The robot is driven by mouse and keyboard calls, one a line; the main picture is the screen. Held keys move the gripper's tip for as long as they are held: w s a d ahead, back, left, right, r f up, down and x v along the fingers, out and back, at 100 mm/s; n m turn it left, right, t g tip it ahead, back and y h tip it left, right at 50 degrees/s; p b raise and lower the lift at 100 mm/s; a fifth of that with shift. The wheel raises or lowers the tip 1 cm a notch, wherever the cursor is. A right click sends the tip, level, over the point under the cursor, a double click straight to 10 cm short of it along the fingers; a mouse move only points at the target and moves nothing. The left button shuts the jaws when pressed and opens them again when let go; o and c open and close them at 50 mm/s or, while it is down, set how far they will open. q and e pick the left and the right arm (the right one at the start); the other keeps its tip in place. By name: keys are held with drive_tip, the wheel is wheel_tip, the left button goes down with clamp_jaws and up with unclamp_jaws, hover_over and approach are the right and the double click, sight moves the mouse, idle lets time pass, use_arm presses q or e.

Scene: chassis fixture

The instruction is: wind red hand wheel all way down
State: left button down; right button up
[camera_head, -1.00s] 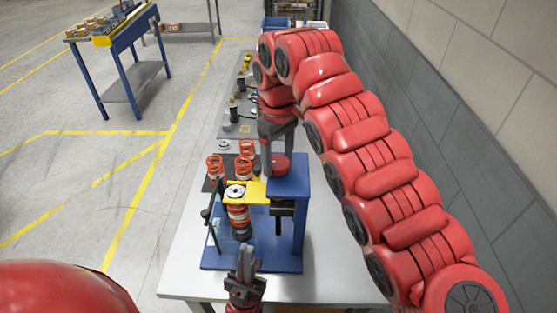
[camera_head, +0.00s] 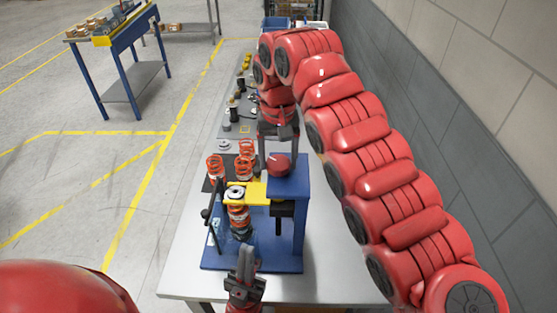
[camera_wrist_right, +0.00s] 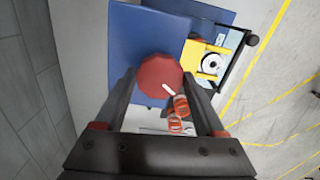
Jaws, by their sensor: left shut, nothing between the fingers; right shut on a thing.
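The red hand wheel (camera_head: 279,166) sits on top of the blue press frame (camera_head: 289,190). My right gripper (camera_head: 278,148) reaches down over the wheel from behind. A yellow plate (camera_head: 257,191) juts left from the frame, above an orange spring (camera_head: 239,216) around a dark damper. My left gripper (camera_head: 246,260) is shut and empty, upright in front of the press base.
Loose orange springs (camera_head: 216,167) stand behind the press on a dark mat. Small dark parts (camera_head: 233,110) line the table farther back. A grey wall (camera_head: 420,110) is close on the right. The white tabletop (camera_head: 335,265) is clear at the front right.

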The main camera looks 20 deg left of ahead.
drive_tip(key=m, duration=1.1)
drive_tip(key=shift+m, duration=1.1)
drive_tip(key=shift+m, duration=0.9)
drive_tip(key=m, duration=0.3)
drive_tip(key=shift+m, duration=0.4)
drive_tip(key=m, duration=0.2)
drive_tip(key=shift+m, duration=0.3)
